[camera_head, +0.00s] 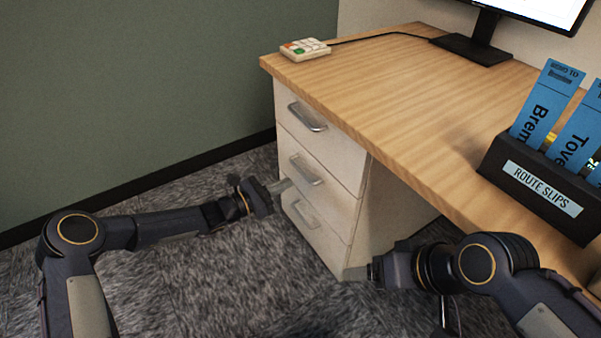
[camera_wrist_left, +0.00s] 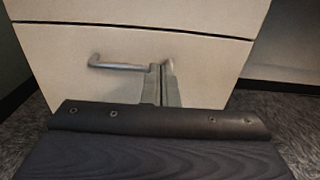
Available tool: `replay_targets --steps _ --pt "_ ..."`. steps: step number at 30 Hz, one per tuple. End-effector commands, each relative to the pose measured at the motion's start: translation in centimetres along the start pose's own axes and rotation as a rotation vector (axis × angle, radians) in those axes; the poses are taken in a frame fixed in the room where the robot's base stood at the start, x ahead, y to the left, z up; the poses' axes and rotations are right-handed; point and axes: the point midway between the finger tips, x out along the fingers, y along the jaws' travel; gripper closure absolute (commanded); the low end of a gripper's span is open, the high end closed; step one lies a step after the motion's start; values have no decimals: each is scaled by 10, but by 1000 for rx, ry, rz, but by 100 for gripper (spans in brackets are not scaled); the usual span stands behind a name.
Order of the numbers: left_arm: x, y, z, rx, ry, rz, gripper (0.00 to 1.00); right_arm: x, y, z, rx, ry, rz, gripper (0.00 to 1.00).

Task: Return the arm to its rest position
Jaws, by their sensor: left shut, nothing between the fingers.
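My left arm comes in from the left in the head view. Its gripper (camera_head: 279,186) is shut and empty, in front of the drawer cabinet (camera_head: 356,213) near the middle drawer's handle (camera_head: 305,169). In the left wrist view the closed fingers (camera_wrist_left: 162,84) point at a drawer front and overlap the right end of a metal handle (camera_wrist_left: 118,64). I cannot tell whether they touch it. My right gripper (camera_head: 372,270) shows in the head view at the lower right, in front of the cabinet's lower corner. Its fingers are too small to tell whether they are open.
The wooden desk (camera_head: 400,95) stands over the cabinet, whose drawers look closed. A keypad (camera_head: 306,49) lies at its far left corner. A monitor stand (camera_head: 470,48) is at the back. A route slips holder (camera_head: 543,187) sits at the right edge. Carpet (camera_head: 200,285) at the left is clear.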

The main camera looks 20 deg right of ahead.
Motion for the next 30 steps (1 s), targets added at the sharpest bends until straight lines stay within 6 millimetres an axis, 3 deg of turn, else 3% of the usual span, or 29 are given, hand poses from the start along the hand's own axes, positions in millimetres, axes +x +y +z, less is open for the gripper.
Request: replay_targets --steps 6,17,20,23,30 --pt "-35 1 1 0 1 1 100 -11 -5 -5 0 0 0 23" --pt "-47 -1 4 23 6 -9 100 -12 -5 -6 0 0 0 23" --pt "-56 -6 22 117 32 -46 100 -12 -5 -6 0 0 0 23" --pt "-76 -19 52 295 90 -118 100 -12 -5 -6 0 0 0 23" --pt "-154 -70 117 803 302 -330 100 -12 -5 -6 0 0 0 23"
